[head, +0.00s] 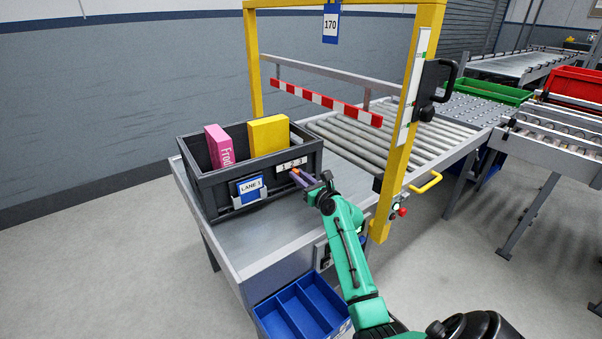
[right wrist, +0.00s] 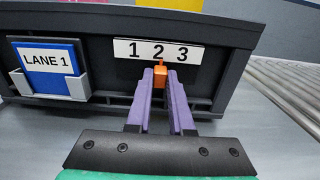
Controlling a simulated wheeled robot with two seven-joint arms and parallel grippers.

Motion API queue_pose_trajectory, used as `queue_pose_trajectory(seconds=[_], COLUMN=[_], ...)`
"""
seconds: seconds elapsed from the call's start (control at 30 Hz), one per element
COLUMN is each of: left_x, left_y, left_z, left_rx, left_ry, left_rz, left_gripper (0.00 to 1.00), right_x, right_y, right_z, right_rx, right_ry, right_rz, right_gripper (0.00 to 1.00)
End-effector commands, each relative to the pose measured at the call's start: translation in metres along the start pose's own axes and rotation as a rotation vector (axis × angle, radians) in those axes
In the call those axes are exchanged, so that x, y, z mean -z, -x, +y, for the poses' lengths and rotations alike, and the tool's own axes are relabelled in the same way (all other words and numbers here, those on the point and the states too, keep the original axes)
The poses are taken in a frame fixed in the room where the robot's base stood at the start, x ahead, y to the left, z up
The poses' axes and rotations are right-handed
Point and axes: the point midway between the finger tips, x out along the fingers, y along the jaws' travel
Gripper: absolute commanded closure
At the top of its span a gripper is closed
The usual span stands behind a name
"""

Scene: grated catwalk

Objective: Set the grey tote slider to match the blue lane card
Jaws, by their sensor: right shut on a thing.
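The dark grey tote (head: 225,183) stands on the metal table, holding a pink box (head: 218,146) and a yellow box (head: 268,135). A blue lane card (head: 250,189) reading "LANE 1" sits in a holder on its front; it also shows in the right wrist view (right wrist: 47,70). A white strip (right wrist: 158,51) marked 1 2 3 is to the card's right. Below the strip, the orange slider (right wrist: 160,70) stands under the 2. My right gripper (right wrist: 160,84), with purple fingers, is shut on the slider. My left gripper is not in view.
A yellow frame (head: 404,125) with a red-and-white bar (head: 325,101) stands right of the tote, over a roller conveyor (head: 345,150). A blue divided bin (head: 300,308) is below the table's front edge. The table in front of the tote is clear.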

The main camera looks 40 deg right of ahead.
Motion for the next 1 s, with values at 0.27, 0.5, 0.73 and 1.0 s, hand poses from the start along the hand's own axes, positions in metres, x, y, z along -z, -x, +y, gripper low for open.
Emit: queue_pose_trajectory(seconds=[0.27,0.5,0.73,1.0], left_x=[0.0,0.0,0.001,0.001], left_y=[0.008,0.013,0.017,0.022], left_z=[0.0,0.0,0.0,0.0], left_rx=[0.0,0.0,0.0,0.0], left_ry=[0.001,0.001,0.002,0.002], left_rz=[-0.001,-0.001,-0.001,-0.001], left_gripper=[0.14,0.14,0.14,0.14], right_x=[-0.001,-0.001,0.0,0.0], right_y=[0.0,0.0,0.0,0.0], right_z=[0.007,0.013,0.019,0.026], right_rx=[0.0,0.0,-0.001,0.0], right_ry=[-0.001,0.0,-0.001,0.0], right_rz=[0.001,0.001,0.002,0.002], right_gripper=[0.98,0.98,0.98,0.98])
